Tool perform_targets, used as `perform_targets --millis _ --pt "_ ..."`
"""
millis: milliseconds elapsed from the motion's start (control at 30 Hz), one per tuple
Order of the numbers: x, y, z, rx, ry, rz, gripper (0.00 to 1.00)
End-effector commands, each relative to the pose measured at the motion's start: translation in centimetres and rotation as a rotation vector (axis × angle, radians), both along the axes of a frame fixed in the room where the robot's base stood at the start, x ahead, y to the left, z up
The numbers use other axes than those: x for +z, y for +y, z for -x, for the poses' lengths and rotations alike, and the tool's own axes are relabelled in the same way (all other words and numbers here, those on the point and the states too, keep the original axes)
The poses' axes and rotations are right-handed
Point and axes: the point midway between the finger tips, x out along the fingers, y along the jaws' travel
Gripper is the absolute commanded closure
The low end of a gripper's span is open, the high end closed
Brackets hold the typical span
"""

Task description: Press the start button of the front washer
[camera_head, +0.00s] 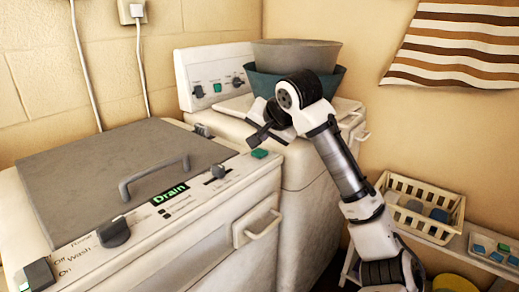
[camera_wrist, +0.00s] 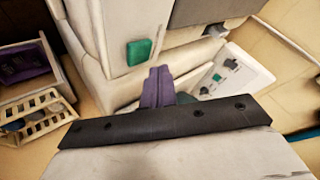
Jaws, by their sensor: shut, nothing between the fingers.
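The front washer (camera_head: 215,200) stands at the left, with a grey lid and a sloped control panel. A green button (camera_head: 259,153) sits at the right end of that panel; it also shows in the wrist view (camera_wrist: 139,52), large and unobstructed. A lit display reading "Drain" (camera_head: 170,194) and black knobs share the panel. My gripper (camera_head: 258,138) is shut and empty. In the head view it appears just above and beyond the green button. In the wrist view my gripper's fingertips (camera_wrist: 159,72) appear just to the right of the button, apart from it in the picture. I cannot tell the exact gap.
A second washer (camera_head: 300,145) stands behind, with its own upright panel (camera_head: 215,76) and a grey-and-teal basin (camera_head: 295,62) on top. A cream basket (camera_head: 425,205) sits on a shelf at the right. A handle (camera_head: 152,174) rises from the front washer's lid.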

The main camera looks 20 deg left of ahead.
Motion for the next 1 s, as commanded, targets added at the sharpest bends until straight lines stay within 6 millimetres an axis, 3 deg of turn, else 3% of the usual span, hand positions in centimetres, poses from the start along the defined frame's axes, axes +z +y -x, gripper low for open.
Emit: perform_targets --millis 100,367,1000 --pt "1.8 0.1 0.0 0.001 0.000 -0.001 1.00" --pt "4.2 0.0 0.0 0.001 0.001 0.000 1.00" --pt "4.2 0.0 0.0 0.000 0.000 0.000 1.00"
